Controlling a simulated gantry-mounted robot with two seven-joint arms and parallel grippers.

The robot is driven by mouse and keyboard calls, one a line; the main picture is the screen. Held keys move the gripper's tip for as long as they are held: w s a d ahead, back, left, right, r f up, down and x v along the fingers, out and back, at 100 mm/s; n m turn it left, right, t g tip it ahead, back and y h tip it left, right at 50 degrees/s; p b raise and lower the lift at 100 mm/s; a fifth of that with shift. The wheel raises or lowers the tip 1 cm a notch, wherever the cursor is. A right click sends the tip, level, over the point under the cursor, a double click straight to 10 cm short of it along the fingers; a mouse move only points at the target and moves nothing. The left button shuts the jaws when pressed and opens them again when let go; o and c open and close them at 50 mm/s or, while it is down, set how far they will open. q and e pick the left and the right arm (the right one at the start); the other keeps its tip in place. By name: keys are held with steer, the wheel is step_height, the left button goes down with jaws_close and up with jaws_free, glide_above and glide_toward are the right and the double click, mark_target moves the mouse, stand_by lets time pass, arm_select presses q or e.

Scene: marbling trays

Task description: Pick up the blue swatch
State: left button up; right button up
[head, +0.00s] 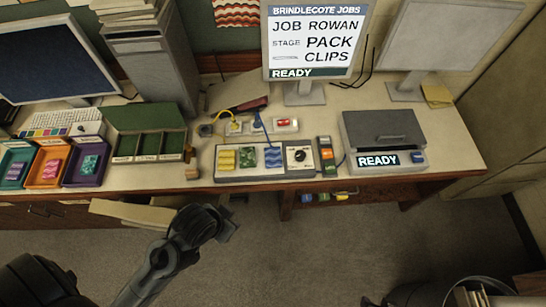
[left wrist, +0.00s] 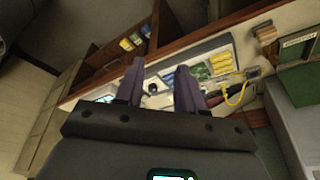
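The blue swatch (head: 273,157) lies on a pale panel (head: 226,173) on the desk, right of a green swatch (head: 248,157) and a yellow swatch (head: 226,159). In the left wrist view the blue swatch (left wrist: 182,76) shows partly behind a finger. My left gripper (head: 230,230) is in front of the desk edge, apart from the panel. In its wrist view the two fingers (left wrist: 161,88) stand apart with nothing between them. My right gripper cannot be made out.
A dial (head: 299,156) sits right of the blue swatch. A grey press (head: 385,130) showing READY stands further right. A green divided box (head: 150,122) and coloured trays (head: 47,183) are at left. A shelf with small coloured items (head: 323,197) is below the desk.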

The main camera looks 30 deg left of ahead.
arm_select(q)
steer(key=o, duration=1.2)
steer(key=shift+c, duration=0.2)
